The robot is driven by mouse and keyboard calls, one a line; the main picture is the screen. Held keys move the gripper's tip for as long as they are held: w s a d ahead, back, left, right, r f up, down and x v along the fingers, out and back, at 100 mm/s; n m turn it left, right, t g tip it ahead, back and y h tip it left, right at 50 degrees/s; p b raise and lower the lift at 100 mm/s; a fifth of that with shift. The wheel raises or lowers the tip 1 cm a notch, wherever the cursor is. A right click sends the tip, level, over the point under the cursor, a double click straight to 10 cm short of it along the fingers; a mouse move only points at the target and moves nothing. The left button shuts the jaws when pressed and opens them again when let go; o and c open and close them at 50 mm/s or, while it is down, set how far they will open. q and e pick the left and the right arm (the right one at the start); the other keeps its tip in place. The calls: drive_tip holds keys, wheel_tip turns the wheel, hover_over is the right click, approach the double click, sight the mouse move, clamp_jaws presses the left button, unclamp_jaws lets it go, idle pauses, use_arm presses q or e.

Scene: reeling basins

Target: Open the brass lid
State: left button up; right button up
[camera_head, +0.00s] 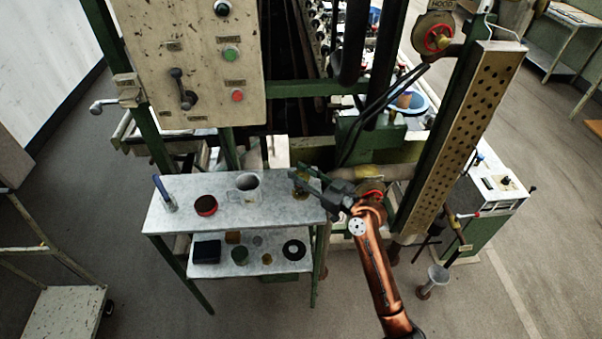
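My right gripper (298,175) reaches in from the right over the right end of the grey upper shelf (225,212). Its two fingers look spread apart. A small brass-coloured round thing (300,193), perhaps the brass lid, sits at that shelf end, just under the fingertips and partly hidden by them. I cannot tell whether the fingers touch it. My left gripper is not in view.
On the upper shelf stand a grey mug (243,188), a red round tin (206,205) and a blue-handled brush (165,194). The lower shelf holds a dark ring (294,250) and several small items. A control panel (190,60) and a perforated post (462,135) rise behind.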

clamp_jaws()
idle(0.7)
